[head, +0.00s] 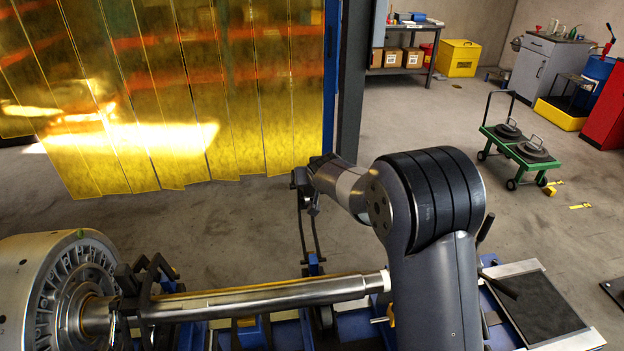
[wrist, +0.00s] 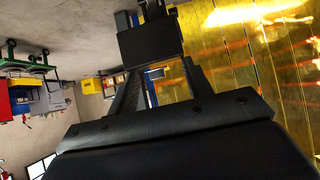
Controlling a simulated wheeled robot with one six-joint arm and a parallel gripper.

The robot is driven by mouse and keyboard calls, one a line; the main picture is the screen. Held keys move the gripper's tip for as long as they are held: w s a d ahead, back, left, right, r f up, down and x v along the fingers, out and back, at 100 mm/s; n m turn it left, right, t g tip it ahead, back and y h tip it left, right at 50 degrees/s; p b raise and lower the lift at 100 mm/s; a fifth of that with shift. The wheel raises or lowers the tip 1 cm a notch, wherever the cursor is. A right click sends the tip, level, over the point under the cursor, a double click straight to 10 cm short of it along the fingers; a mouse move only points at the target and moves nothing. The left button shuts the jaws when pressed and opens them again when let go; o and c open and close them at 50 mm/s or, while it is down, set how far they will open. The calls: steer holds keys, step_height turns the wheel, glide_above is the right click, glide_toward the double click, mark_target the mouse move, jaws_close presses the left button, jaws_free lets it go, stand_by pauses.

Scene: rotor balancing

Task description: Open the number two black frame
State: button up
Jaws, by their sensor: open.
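A black frame (head: 304,228) with two curved bars rises behind the steel shaft (head: 270,297), its foot on a blue support. Its upper end meets my gripper (head: 306,178) in the head view; whether they touch I cannot tell. My gripper is open, on the far side of the shaft. The wrist view shows dark bars (wrist: 198,82) leading to a black block (wrist: 150,42); I cannot tell if the block belongs to the frame. Another black frame (head: 150,277) stands over the shaft beside the rotor (head: 62,290). No numbers are legible.
My arm hides the shaft's right end. A yellow strip curtain (head: 180,110) hangs behind at left, edged by a dark post (head: 351,80). A dark plate (head: 530,305) lies at right. A green cart (head: 518,150) stands on open floor at the back right.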

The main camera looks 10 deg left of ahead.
steer(key=b+v, duration=0.1)
steer(key=v, duration=0.5)
steer(key=shift+r, duration=0.1)
